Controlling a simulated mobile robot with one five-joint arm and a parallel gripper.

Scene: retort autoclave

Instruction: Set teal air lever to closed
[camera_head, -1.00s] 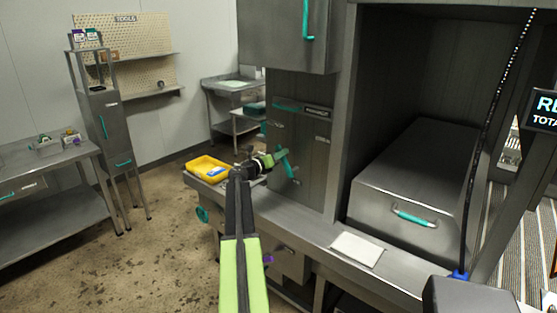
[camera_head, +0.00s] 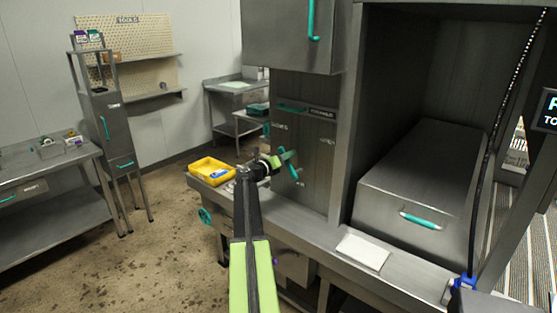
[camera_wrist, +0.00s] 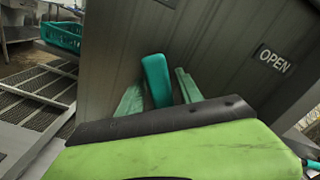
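The teal air lever (camera_head: 293,172) is on the grey panel left of the autoclave chamber. In the head view it slants from upper left to lower right, its upper part partly hidden by my gripper (camera_head: 284,157). In the wrist view the lever (camera_wrist: 156,80) stands between the two green fingers of my gripper (camera_wrist: 160,92). The fingers are apart, with a gap showing on the lever's right side, and they look open around it. Whether the left finger touches it is unclear. An OPEN label (camera_wrist: 274,59) sits to the right of the lever.
A yellow tray (camera_head: 211,170) rests on the steel ledge (camera_head: 325,232) below the panel, left of my arm. A white sheet (camera_head: 362,252) lies farther right on the ledge. A metal box with a teal handle (camera_head: 421,220) fills the chamber's lower part.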

